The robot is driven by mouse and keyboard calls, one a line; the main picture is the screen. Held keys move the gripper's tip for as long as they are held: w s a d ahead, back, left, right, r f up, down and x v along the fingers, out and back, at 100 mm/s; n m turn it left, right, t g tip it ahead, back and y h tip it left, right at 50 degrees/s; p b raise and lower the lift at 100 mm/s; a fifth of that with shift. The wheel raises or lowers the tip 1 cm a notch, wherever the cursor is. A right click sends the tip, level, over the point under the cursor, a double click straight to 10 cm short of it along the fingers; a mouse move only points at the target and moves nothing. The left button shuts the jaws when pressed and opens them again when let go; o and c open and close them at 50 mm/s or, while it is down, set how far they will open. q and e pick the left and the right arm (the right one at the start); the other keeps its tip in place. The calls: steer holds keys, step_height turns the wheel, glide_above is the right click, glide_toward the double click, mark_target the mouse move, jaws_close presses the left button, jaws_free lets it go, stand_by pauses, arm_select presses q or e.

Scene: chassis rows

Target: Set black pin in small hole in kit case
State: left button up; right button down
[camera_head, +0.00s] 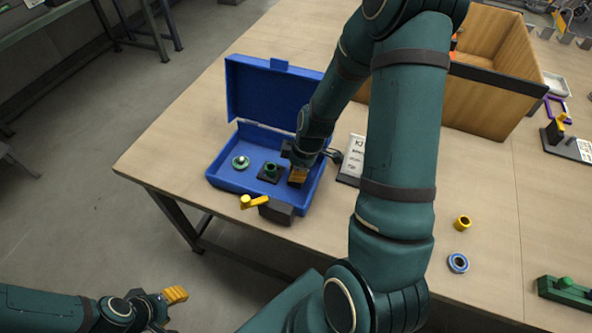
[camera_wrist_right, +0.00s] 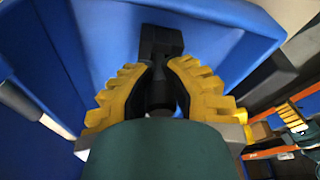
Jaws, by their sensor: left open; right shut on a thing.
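The open blue kit case (camera_head: 225,178) stands on the table with its lid (camera_head: 250,90) raised. My right gripper (camera_head: 298,177) is down inside the right part of the case. In the right wrist view my right gripper (camera_wrist_right: 160,92) is shut on the black pin (camera_wrist_right: 160,97), between its yellow fingers. A black block (camera_wrist_right: 160,42) shows just beyond the pin against the blue case. The small hole is hidden, and I cannot tell whether the pin is in it. My left gripper (camera_head: 173,296) is open and empty, off the table at lower left.
The case holds a green round part (camera_head: 240,162) and a green ring part (camera_head: 270,170). A dark block with a yellow lever (camera_head: 255,201) stands at the case's front. A yellow ring (camera_head: 462,223) and blue ring (camera_head: 458,263) lie right. A wooden bin (camera_head: 500,85) stands behind.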

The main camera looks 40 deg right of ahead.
steer(key=shift+f+b, duration=0.45)
steer(key=shift+f, duration=0.1)
steer(key=shift+s+a+f, duration=0.15)
steer(key=shift+s+f, duration=0.05)
steer(key=shift+f, duration=0.1)
steer(key=c, duration=1)
jaws_free()
steer(key=shift+f+b, duration=0.1)
steer(key=shift+b, duration=0.2)
steer(key=v, duration=1.2)
steer(key=shift+w+r, duration=0.25)
steer(key=shift+w, duration=0.05)
